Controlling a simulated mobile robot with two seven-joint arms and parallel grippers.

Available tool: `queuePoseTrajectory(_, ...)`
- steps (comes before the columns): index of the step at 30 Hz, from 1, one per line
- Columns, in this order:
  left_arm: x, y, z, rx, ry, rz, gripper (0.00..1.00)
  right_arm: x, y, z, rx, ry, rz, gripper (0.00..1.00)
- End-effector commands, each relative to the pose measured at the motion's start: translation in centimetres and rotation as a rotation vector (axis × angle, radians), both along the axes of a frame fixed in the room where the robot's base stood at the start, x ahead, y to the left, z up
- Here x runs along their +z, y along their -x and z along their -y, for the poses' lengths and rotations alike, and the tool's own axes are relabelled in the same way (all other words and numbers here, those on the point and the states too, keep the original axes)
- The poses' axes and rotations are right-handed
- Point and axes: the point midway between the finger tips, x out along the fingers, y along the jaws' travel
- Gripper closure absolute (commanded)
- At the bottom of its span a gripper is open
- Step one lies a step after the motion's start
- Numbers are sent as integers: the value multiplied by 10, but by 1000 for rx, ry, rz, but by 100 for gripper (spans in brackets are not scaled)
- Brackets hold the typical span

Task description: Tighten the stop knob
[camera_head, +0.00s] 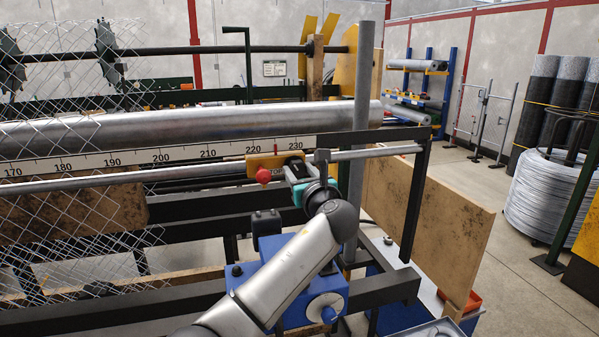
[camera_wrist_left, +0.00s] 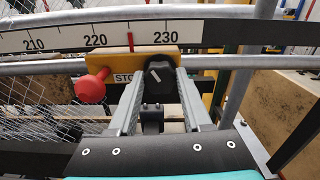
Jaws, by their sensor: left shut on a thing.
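The yellow stop block (camera_head: 262,161) sits on the rail under the ruler, and it also shows in the left wrist view (camera_wrist_left: 112,68). A red ball (camera_head: 263,176) sticks out at its left; it is large in the wrist view (camera_wrist_left: 91,86). A black stop knob (camera_wrist_left: 158,74) with a white line is at the block's right end. The white line is tilted. My left gripper (camera_head: 297,170) is shut on this knob, one finger on each side in the wrist view (camera_wrist_left: 157,88). The head view mostly hides the knob. My right gripper is not in view.
The ruler (camera_head: 190,155) runs along the rail; the red pointer (camera_wrist_left: 130,42) stands between 220 and 230. A thick steel tube (camera_head: 200,124) lies behind. Chain-link mesh (camera_head: 65,215) hangs at left. An upright grey post (camera_head: 362,110) and a wooden board (camera_head: 440,225) are at right.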

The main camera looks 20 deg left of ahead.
Motion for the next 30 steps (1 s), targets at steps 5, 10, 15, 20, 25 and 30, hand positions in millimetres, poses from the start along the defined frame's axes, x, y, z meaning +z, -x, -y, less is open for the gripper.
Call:
queuePoseTrajectory(5, -1, 0, 0, 1, 1, -2, 34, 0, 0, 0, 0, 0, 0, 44)
queuePoseTrajectory(10, -1, 0, 0, 1, 2, -1, 22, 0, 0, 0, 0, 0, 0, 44)
queuePoseTrajectory(15, -1, 0, 0, 1, 1, 0, 22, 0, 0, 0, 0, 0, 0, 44)
queuePoseTrajectory(20, -1, 5, 4, 0, 2, 0, 22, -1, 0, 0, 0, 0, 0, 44)
queuePoseTrajectory(25, -2, 22, 14, -3, 3, 1, 22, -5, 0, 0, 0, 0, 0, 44)
queuePoseTrajectory(30, -2, 46, 28, -2, 4, 1, 22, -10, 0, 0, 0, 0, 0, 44)
